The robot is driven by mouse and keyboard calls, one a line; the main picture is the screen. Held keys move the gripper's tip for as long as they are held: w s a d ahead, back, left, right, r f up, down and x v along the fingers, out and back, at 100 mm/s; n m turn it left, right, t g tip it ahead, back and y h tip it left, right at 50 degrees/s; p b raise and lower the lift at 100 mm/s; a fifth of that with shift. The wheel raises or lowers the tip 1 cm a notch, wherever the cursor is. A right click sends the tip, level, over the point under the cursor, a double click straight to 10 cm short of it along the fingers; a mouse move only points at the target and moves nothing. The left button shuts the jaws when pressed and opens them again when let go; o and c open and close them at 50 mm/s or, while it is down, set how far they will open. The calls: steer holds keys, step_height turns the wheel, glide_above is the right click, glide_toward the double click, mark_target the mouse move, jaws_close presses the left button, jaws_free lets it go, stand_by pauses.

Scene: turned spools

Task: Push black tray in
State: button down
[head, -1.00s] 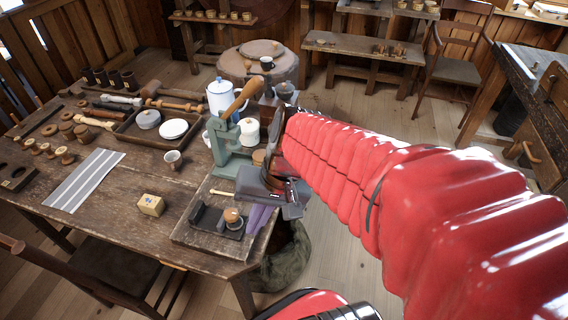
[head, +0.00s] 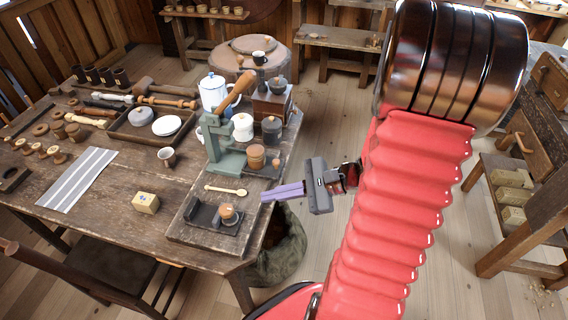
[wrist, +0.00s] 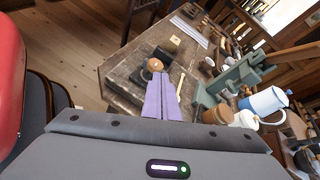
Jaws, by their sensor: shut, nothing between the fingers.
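The black tray (head: 203,217) lies on a wooden board at the near right corner of the table. A small turned wooden piece (head: 227,211) sits at its right end. In the wrist view the tray (wrist: 139,78) shows just left of my fingers, with the wooden piece (wrist: 154,65) by it. My gripper (head: 264,195) has purple fingers, shut together and empty. In the head view they point left toward the table's right edge, to the right of the tray and apart from it. In the wrist view the fingertips (wrist: 160,74) overlap the board.
A green press (head: 222,150) with a wooden handle stands behind the board. Floor right of the table is open.

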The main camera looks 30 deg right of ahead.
steer(key=d+f+m+t+h, duration=0.3)
steer(key=d+m, duration=0.3)
steer(key=d, duration=0.2)
steer(key=s+d+f+m+t+h, duration=0.1)
steer(key=d+f+m+t+h, duration=0.2)
steer(key=d, duration=0.5)
steer(key=m+t, duration=0.1)
steer(key=m, duration=0.1)
steer(key=shift+s+f+m+t, duration=0.25)
steer(key=shift+f+m+t, duration=0.1)
steer(key=shift+m+t, duration=0.05)
steer(key=shift+w+a, duration=0.1)
steer(key=shift+w, duration=0.05)
steer(key=x, duration=1.3)
steer(key=shift+w, duration=0.4)
steer(key=shift+a+f, duration=0.1)
